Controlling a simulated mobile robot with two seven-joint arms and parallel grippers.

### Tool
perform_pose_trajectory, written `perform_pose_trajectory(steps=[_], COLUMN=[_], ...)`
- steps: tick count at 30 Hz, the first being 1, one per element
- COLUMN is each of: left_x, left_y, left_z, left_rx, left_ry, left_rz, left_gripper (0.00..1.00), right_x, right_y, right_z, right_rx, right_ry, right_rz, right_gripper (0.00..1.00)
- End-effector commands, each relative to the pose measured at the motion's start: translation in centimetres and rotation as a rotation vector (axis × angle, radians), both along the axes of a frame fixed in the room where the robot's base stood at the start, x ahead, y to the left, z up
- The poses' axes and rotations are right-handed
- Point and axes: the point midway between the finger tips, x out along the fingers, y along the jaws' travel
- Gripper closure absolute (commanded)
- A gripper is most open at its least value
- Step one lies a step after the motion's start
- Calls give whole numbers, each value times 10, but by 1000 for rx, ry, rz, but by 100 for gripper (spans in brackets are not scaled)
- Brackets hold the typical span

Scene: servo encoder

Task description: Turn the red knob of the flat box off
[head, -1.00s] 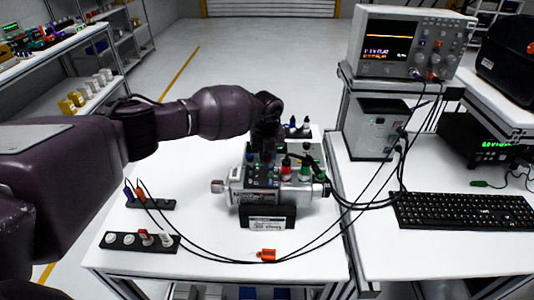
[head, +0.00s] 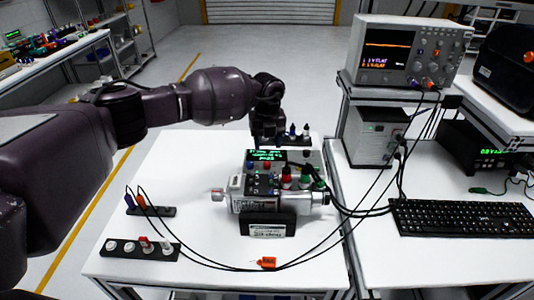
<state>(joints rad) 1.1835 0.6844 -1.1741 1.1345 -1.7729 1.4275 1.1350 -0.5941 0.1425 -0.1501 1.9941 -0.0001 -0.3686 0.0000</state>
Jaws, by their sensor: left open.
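A flat black box (head: 128,253) lies at the front left of the white table in the head view. It carries a row of knobs, most of them white. The red knob (head: 146,243) sits right of the middle of the row; its exact turn is too small to read. My left gripper (head: 269,140) is far from it, up and to the right, behind the servo device (head: 275,190). It points down and is open; its fingertips are small and dark. My right gripper is not in view.
The servo device stands mid-table with red and green terminals. A black strip (head: 160,211) with plugged leads lies behind the flat box. Black cables loop across the table front past an orange tag (head: 266,263). A keyboard (head: 460,218) is on the right bench.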

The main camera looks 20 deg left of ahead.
Motion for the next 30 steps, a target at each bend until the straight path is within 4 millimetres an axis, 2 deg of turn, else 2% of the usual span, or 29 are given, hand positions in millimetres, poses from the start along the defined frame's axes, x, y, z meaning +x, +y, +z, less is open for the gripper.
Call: perform_pose_trajectory(steps=[3,9,21,30], left_x=[0,0,0,0], left_y=[0,0,0,1], left_z=[18,31,33,33], left_rx=[0,0,1,1], left_ry=[-2,0,0,0], left_rz=[0,0,0,1], left_gripper=[48,48,48,48], right_x=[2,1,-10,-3], right_y=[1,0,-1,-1], right_z=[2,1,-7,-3], right_rx=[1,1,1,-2], right_ry=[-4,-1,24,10], right_rz=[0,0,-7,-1], right_gripper=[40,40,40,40])
